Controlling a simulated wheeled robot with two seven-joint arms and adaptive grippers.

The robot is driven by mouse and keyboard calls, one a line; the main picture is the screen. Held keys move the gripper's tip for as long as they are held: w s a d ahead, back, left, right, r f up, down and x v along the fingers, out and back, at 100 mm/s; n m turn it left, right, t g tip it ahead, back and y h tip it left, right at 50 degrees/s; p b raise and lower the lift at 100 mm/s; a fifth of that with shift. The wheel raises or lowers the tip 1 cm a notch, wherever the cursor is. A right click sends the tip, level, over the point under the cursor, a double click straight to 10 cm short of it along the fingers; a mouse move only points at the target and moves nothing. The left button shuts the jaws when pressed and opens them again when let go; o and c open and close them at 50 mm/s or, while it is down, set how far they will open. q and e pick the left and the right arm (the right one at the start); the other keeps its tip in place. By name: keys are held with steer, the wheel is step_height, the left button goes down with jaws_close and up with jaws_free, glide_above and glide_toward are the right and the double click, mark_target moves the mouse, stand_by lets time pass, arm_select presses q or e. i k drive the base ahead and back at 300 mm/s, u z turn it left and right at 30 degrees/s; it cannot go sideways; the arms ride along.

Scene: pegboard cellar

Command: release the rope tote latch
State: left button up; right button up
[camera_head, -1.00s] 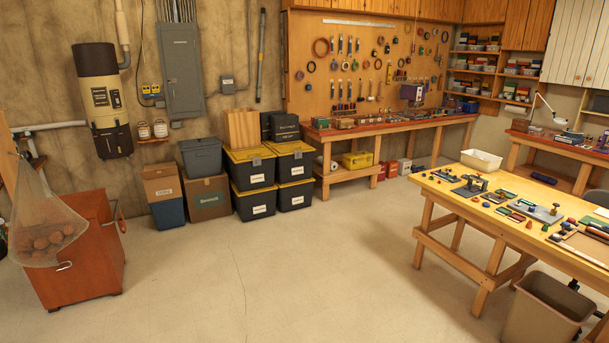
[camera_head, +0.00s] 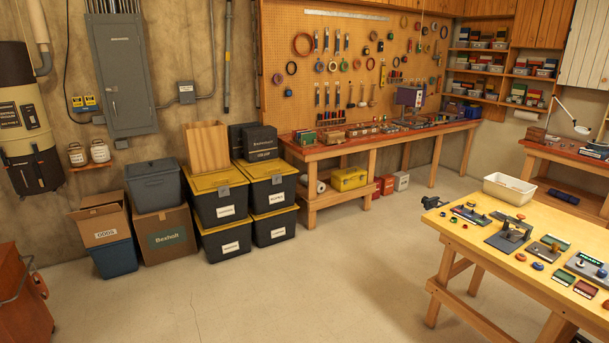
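Several black totes with yellow lids are stacked against the back wall, left of the pegboard bench. The upper left tote (camera_head: 206,210) and the upper right tote (camera_head: 260,196) sit on a lower left tote (camera_head: 215,250) and a lower right tote (camera_head: 266,235). Each has a white front label too small to read, so I cannot tell which is the rope tote. A grey latch (camera_head: 223,191) shows on the upper left tote's front and another grey latch (camera_head: 277,179) on the upper right one; their state is unclear. Neither gripper is in view.
Cardboard boxes (camera_head: 167,238) and a grey bin (camera_head: 154,186) stand left of the totes. A wooden table (camera_head: 465,234) fills the right foreground; an orange cabinet (camera_head: 20,305) is lower left. The concrete floor (camera_head: 250,300) between is clear.

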mark_target(277, 178)
steer(key=i, duration=2.3)
steer(key=u, duration=0.25)
steer(key=i, duration=2.15)
steer(key=u, duration=0.15)
